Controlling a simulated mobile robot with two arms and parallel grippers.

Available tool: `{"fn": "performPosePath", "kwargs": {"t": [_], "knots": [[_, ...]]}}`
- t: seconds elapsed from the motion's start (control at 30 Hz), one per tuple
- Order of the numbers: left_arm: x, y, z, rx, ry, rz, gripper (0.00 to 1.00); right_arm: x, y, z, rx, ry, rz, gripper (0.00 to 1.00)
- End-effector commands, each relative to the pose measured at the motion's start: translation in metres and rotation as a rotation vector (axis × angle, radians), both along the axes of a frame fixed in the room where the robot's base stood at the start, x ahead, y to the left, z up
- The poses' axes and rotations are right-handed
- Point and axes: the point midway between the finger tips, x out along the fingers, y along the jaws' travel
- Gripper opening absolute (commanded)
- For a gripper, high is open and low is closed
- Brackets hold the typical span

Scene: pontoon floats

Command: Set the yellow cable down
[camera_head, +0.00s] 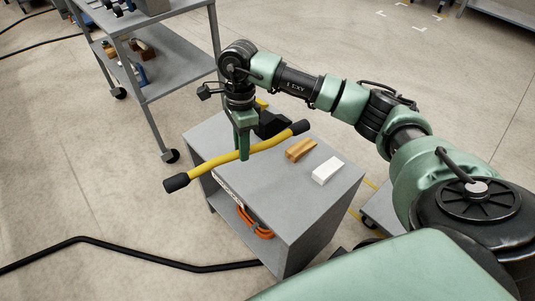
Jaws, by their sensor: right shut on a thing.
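The yellow cable (213,166) is a short, slightly bent length with black ends. In the head view it crosses the left part of the grey cabinet top (280,203), its left end sticking out past the cabinet's edge. My right gripper (243,153) points down and is shut on the yellow cable near its middle. I cannot tell for sure whether the cable touches the cabinet top. My left gripper is not in view.
A wooden block (300,149) and a white block (327,171) lie on the cabinet top. An orange coiled cable (254,224) is on the shelf below. A wheeled grey cart (180,72) stands at the back left. A black cable (130,253) runs along the floor.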

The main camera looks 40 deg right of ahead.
Motion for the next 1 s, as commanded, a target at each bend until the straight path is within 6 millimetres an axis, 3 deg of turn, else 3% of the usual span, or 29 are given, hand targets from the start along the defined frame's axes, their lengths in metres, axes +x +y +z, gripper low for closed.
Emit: {"fn": "performPosePath", "kwargs": {"t": [0.1, 0.3, 0.43, 0.6, 0.77, 1.0], "knots": [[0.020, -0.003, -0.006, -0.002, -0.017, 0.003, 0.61, 0.032, -0.010, 0.005, 0.003, -0.005, -0.378, 0.00], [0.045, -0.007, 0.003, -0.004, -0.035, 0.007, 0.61, 0.070, -0.025, 0.028, 0.002, -0.003, -0.934, 0.00], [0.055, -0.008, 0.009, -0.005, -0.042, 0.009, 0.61, 0.084, -0.031, 0.041, 0.000, 0.000, -1.179, 0.00], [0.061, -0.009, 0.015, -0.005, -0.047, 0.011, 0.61, 0.092, -0.035, 0.049, -0.003, 0.002, -1.343, 0.00], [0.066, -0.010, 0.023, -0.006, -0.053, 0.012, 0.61, 0.092, -0.036, 0.027, -0.007, 0.008, -1.372, 0.00], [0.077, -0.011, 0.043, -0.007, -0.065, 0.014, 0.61, 0.092, -0.036, -0.038, -0.008, 0.008, -1.370, 0.00]]}}
